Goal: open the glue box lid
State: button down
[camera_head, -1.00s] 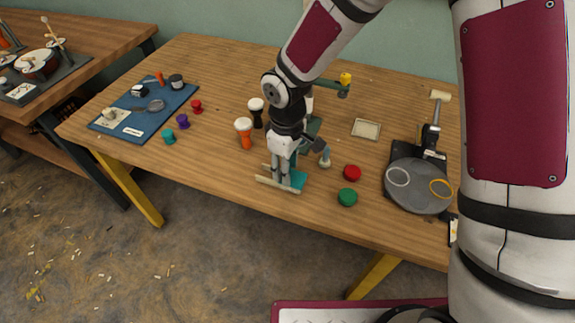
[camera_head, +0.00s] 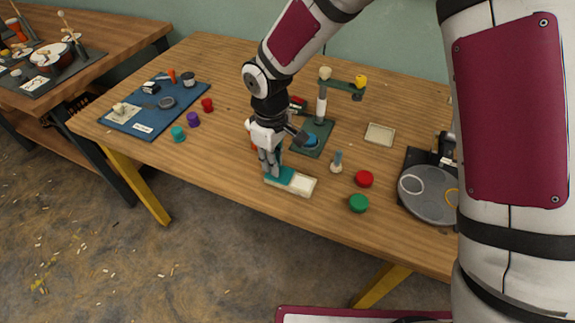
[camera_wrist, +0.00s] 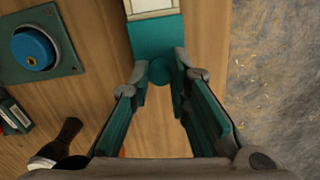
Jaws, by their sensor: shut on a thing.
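The glue box (camera_head: 303,185) lies near the table's front edge in the head view, its pale cream part showing on the right. Its teal lid (camera_head: 281,175) shows on the left, under my gripper (camera_head: 271,172). In the wrist view the teal lid (camera_wrist: 153,38) runs down from the cream part (camera_wrist: 153,7). My gripper (camera_wrist: 160,74) is shut on the lid's round teal knob (camera_wrist: 161,71), one finger on each side. The fingers hide part of the lid's near end. I cannot tell how deep the cream part is.
A green stand with a blue disc (camera_head: 311,140) is just behind the box. A small pale-based bottle (camera_head: 336,164), a red disc (camera_head: 364,179) and a green disc (camera_head: 358,203) stand to the right. Purple (camera_head: 193,119) and teal (camera_head: 178,134) pieces stand left.

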jog(key=c, duration=1.5)
grip_release()
notch_tip(320, 180, up, 12)
jog(key=shift+s, duration=0.1)
